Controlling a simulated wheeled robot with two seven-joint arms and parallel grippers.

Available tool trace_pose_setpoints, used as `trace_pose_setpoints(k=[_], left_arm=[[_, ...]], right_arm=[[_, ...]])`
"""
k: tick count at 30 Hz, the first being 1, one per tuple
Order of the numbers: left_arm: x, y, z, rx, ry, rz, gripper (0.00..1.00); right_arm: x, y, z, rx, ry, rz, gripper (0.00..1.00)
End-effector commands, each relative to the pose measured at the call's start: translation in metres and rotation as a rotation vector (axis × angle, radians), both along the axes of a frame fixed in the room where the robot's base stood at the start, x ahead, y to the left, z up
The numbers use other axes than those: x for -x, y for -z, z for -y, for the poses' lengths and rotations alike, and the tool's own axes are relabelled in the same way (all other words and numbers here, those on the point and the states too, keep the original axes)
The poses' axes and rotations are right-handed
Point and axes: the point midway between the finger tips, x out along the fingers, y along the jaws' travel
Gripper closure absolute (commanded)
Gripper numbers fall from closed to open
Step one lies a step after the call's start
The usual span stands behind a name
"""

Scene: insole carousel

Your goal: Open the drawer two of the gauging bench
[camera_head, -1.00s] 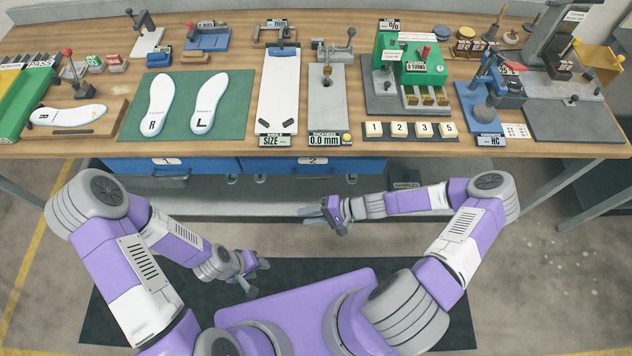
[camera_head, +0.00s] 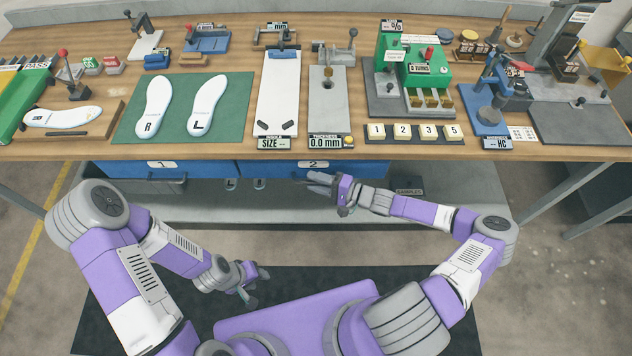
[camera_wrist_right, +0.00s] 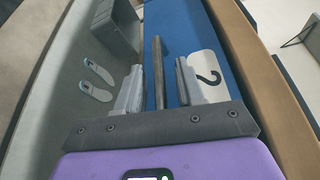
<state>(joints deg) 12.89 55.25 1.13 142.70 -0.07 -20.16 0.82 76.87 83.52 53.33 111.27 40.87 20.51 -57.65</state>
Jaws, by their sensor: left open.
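Drawer two is the blue front (camera_head: 262,170) with a "2" label, under the bench top, and it looks closed. Its grey bar handle (camera_wrist_right: 158,72) shows in the right wrist view, where the "2" label (camera_wrist_right: 209,76) is beside it. My right gripper (camera_head: 318,184) is open in front of the drawer. In the right wrist view its fingers (camera_wrist_right: 158,90) are on either side of the bar, with gaps visible. In the head view the gripper hides much of the handle. My left gripper (camera_head: 256,285) is open and empty, low in front of my base.
Drawer one (camera_head: 140,169), blue with its own handle, is to the left. The bench top (camera_head: 380,151) overhangs the drawers and carries insoles and gauges. A dark samples tray (camera_head: 408,187) stands on the lower shelf, right of my right gripper. The floor in front is clear.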

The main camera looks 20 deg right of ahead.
Motion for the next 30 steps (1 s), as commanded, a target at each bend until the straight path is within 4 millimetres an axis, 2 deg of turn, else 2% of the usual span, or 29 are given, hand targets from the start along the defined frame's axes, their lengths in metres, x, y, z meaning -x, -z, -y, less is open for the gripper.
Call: trace_pose_setpoints(k=[8, 16, 26, 30], left_arm=[[0.0000, 0.0002, 0.0000, 0.000, 0.000, 0.000, 0.57], [0.0000, 0.0003, 0.0000, 0.000, 0.000, 0.000, 0.57], [0.0001, 0.0001, 0.0001, 0.000, 0.000, 0.000, 0.57], [0.0001, -0.0032, 0.0000, 0.000, 0.000, 0.000, 0.57]], right_arm=[[-0.0017, 0.0001, -0.0021, 0.001, 0.000, -0.001, 0.62], [-0.0014, 0.0003, -0.0020, 0.001, 0.000, -0.001, 1.00], [-0.0010, 0.0004, -0.0023, 0.002, 0.000, -0.001, 1.00], [0.0030, -0.0003, -0.0081, -0.001, -0.009, -0.003, 1.00]])
